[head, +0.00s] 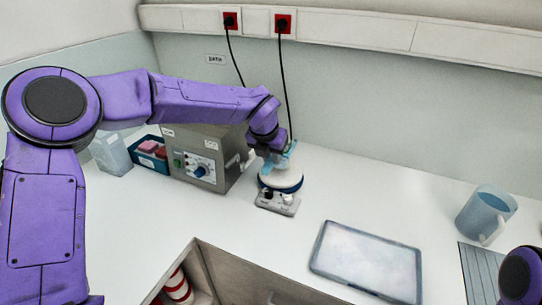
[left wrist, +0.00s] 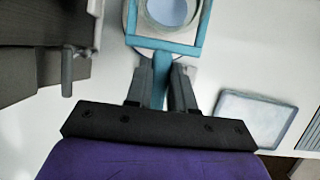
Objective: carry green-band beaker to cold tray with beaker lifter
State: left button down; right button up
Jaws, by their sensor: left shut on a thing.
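My left gripper (head: 270,150) is shut on the handle of the light-blue beaker lifter (head: 288,158), over a small white round-topped unit (head: 284,181) with a dark-blue band. In the left wrist view the jaws (left wrist: 160,82) close on the lifter's blue handle (left wrist: 161,68). The lifter's square frame surrounds a round pale vessel (left wrist: 150,22) with light blue inside, apparently the beaker; no green band can be made out. The cold tray (head: 315,262), flat and dark-rimmed with a pale surface, lies front right of the unit. My right gripper is not in view.
A grey box-shaped machine (head: 208,160) with a dial stands left of the unit. A blue jug (head: 486,211) and a ribbed grey mat (head: 480,275) are at right. The counter between unit and tray is clear.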

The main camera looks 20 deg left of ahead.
pick_arm(q)
jog(key=shift+r+p, duration=2.05)
jog(key=shift+r, duration=0.75)
jog(key=shift+f, duration=0.1)
